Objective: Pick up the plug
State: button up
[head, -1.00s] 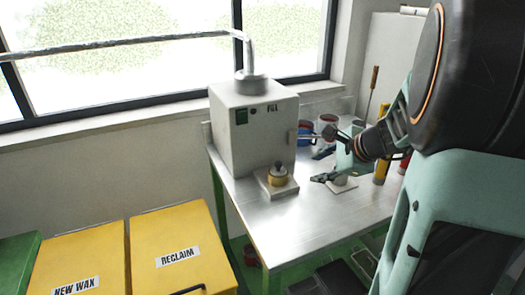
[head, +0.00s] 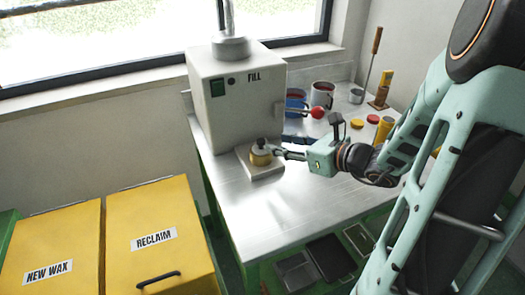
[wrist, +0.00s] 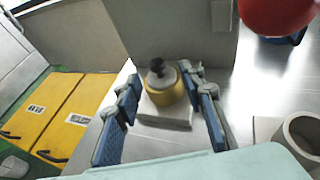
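What looks like the plug (head: 261,142) is a grey top with a dark knob, set on a short yellow round body (head: 261,158). This stands upright on a pale square block (head: 265,172) in front of the grey FILL machine. In the wrist view the plug (wrist: 157,70) is near the middle, above the yellow body (wrist: 166,94). My gripper (head: 277,152) reaches in from the right at about the height of the yellow body. In the wrist view my gripper (wrist: 160,82) is open, with one blue-padded finger on each side. I cannot tell whether either finger touches.
The FILL machine (head: 240,100) stands close behind the block. Its red lever knob (head: 317,112) hangs near my gripper, large in the wrist view (wrist: 275,14). A pale hollow cylinder (wrist: 300,136) stands at right. The metal table's front (head: 270,215) is clear. Yellow bins (head: 155,215) stand left.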

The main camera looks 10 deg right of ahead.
aim_at(263, 141)
jog(key=x, duration=0.8)
jog(key=shift+s+a+r+b, duration=0.15)
jog(key=shift+a+b, duration=0.1)
jog(key=shift+b, duration=0.15)
grip_shut()
